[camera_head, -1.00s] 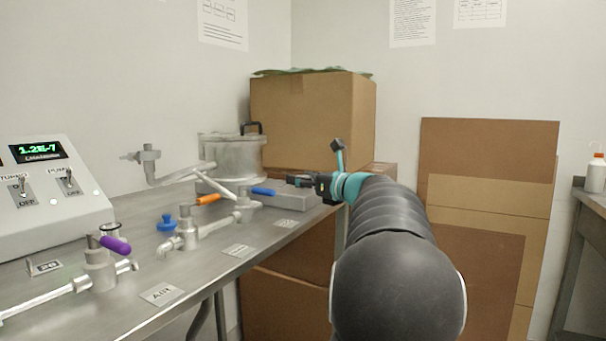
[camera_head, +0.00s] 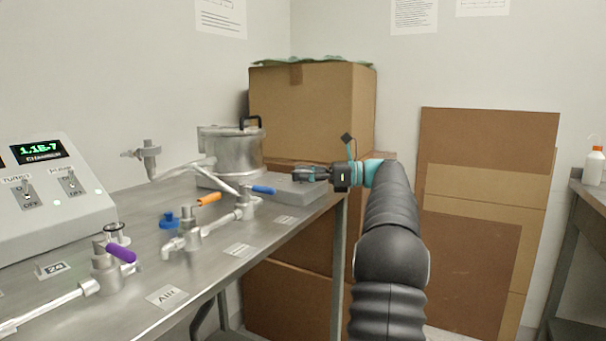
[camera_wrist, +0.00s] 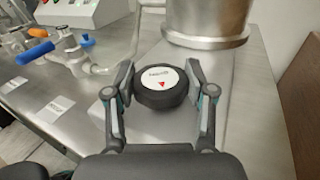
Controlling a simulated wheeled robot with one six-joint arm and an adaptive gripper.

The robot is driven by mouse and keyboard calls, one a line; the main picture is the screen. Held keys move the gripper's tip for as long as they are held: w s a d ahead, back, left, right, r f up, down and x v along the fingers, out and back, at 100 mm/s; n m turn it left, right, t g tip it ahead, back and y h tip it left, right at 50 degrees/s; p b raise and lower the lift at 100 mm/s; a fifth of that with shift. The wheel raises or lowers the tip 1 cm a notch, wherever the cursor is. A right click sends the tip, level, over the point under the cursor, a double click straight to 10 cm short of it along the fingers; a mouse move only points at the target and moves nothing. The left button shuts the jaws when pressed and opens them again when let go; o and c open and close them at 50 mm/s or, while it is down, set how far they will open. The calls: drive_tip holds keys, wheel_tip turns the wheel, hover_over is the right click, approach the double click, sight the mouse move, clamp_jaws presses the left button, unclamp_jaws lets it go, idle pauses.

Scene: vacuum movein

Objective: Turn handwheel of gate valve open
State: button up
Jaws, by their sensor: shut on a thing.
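The gate valve's handwheel is a round black knob (camera_wrist: 164,97) with a white top label, which bears small text and a red triangle. It sits in the middle of the wrist view, between the two fingers of my gripper (camera_wrist: 160,74). The fingers are shut on its left and right sides. In the head view my gripper (camera_head: 318,174) is at the far end of the bench, beside the grey metal chamber. There the fingers largely hide the handwheel.
A metal chamber (camera_head: 232,152) stands close to my gripper. Blue-handled (camera_head: 264,190), orange-handled (camera_head: 208,199) and purple-handled (camera_head: 120,253) valves line the bench (camera_head: 215,268). A control box (camera_head: 55,205) is at left. Cardboard boxes (camera_head: 312,105) stand behind; the floor side right of the bench has flat panels (camera_head: 485,150).

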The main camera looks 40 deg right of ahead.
drive_tip(key=shift+n+g+y, duration=0.3)
drive_tip(key=o, duration=1.2)
drive_tip(key=shift+c, duration=0.2)
drive_tip(key=v, duration=1.2)
